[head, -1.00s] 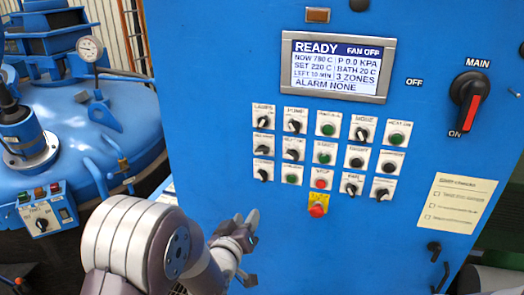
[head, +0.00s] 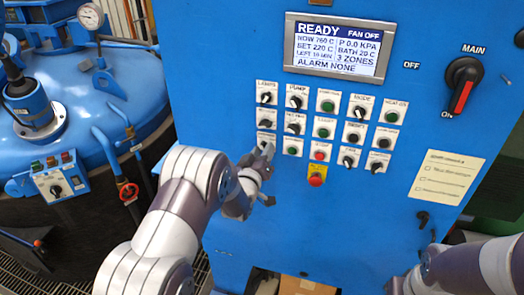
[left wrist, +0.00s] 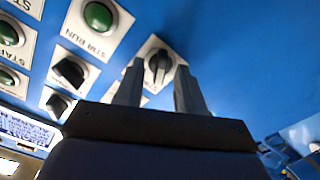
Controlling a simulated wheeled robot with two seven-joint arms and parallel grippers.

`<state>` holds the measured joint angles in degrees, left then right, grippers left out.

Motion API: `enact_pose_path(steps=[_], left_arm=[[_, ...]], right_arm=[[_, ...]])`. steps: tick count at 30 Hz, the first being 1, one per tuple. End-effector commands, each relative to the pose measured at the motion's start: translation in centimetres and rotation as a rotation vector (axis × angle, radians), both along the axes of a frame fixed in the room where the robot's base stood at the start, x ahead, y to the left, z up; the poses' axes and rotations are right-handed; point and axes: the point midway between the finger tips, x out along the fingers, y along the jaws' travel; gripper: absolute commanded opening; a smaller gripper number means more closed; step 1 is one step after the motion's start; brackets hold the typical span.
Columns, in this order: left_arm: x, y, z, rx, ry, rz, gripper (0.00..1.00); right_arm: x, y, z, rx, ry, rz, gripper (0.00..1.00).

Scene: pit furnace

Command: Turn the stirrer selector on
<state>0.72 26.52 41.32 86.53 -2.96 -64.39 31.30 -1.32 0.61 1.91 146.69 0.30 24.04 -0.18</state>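The stirrer selector appears to be the black knob on a white plate at the lower left of the switch group on the blue cabinet. In the head view my left gripper partly covers its plate. In the left wrist view the black knob (left wrist: 158,66) sits between the two fingers, beside a green button marked STIR RUN (left wrist: 98,16). Its label is mostly hidden, and its on/off position cannot be read. My left gripper (head: 267,174) is open, its fingertips either side of the knob (left wrist: 158,90); contact cannot be told. My right gripper is out of view.
Other knobs and buttons crowd the panel close by, with a red emergency stop (head: 316,180) to the lower right. The display (head: 337,47) reads READY and ALARM NONE. A blue furnace lid (head: 70,125) is at left.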

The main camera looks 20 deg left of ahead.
Motion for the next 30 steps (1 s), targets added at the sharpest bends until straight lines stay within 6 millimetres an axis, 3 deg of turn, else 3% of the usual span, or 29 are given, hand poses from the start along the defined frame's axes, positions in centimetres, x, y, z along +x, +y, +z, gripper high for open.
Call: enact_pose_path(steps=[2,5,6,17,30], left_arm=[[0.0,0.0,0.0,0.000,0.000,0.000,0.38],[0.0,0.0,0.0,0.000,0.000,0.000,0.06],[0.0,0.0,0.0,0.000,0.000,0.000,0.00],[0.0,0.0,-0.2,0.032,-0.002,0.001,0.00],[0.0,0.0,-0.7,0.347,-0.017,0.002,0.00]], right_arm=[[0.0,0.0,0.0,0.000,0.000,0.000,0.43],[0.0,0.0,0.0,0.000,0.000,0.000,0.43],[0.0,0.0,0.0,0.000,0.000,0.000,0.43],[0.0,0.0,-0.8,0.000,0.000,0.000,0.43],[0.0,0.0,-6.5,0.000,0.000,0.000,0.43]])
